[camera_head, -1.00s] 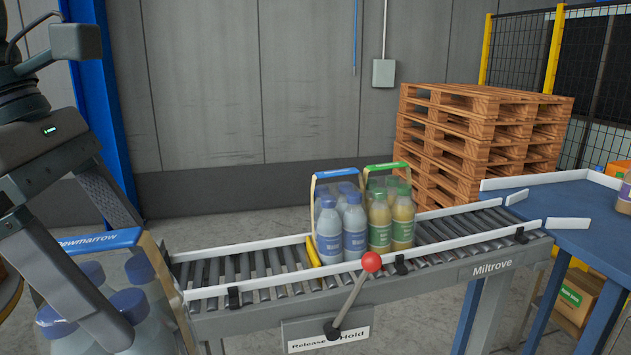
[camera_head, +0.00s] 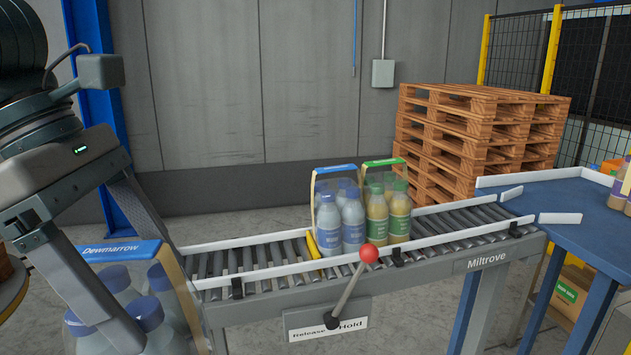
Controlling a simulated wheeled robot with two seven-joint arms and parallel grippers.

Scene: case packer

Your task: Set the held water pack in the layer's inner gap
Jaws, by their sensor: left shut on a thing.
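The held water pack (camera_head: 150,312) is at the lower left, with blue caps, clear bottles and a blue carry strap marked Dewmarrow. My left gripper (camera_head: 110,322) is shut on it; the fingers come down over the pack and hide part of it. The pack is in front of the near left end of the conveyor. The layer and its inner gap do not show. My right gripper is not in view.
A blue table (camera_head: 575,205) is at right, stacked pallets (camera_head: 480,130) behind.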

